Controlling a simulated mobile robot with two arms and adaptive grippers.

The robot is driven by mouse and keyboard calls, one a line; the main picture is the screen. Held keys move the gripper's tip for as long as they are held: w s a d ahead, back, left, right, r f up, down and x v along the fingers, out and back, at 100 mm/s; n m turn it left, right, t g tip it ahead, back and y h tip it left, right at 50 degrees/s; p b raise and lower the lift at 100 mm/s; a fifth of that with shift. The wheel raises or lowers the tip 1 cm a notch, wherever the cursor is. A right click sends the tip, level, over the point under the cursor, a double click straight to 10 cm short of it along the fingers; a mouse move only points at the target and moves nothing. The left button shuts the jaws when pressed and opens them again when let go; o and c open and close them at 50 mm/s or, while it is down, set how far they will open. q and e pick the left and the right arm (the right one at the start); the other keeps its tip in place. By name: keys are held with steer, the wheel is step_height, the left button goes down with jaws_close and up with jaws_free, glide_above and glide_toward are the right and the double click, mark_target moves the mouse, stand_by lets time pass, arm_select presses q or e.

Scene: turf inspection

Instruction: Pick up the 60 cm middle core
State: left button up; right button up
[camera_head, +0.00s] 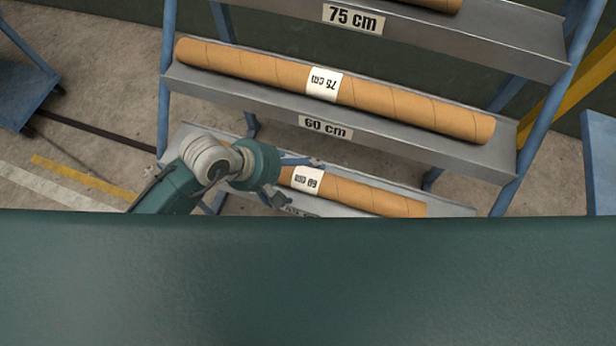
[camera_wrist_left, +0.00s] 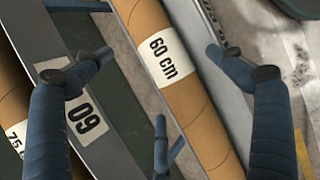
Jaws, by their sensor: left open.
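A brown cardboard core (camera_head: 365,196) with a white "60 cm" label lies on the lowest visible shelf of the rack. In the left wrist view this core (camera_wrist_left: 196,112) runs diagonally between my fingers. My left gripper (camera_head: 296,180) is open and empty over this core, near its label, and hides part of it; its spread fingers also show in the left wrist view (camera_wrist_left: 160,78). How far they are above the core is hard to tell. The middle shelf's plate (camera_head: 325,127) reads "60 cm", but its core (camera_head: 410,103) is labelled "75 cm". My right gripper is not in view.
The middle shelf (camera_head: 505,150) overhangs behind the lower one. The top shelf (camera_head: 480,35), with a "75 cm" plate, holds another core (camera_head: 436,3). Blue rack posts (camera_head: 545,105) stand at both sides.

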mark_target(306, 173)
arm_select(q)
steer(key=x, duration=0.5)
steer(key=shift+w+d+f+p, duration=0.15)
steer(key=shift+d+f+p, duration=0.1)
steer(key=shift+p, duration=0.1)
steer(key=shift+r, duration=0.1)
steer(key=c, duration=1.8)
steer(key=shift+r, duration=0.2)
steer(key=shift+c, duration=1.2)
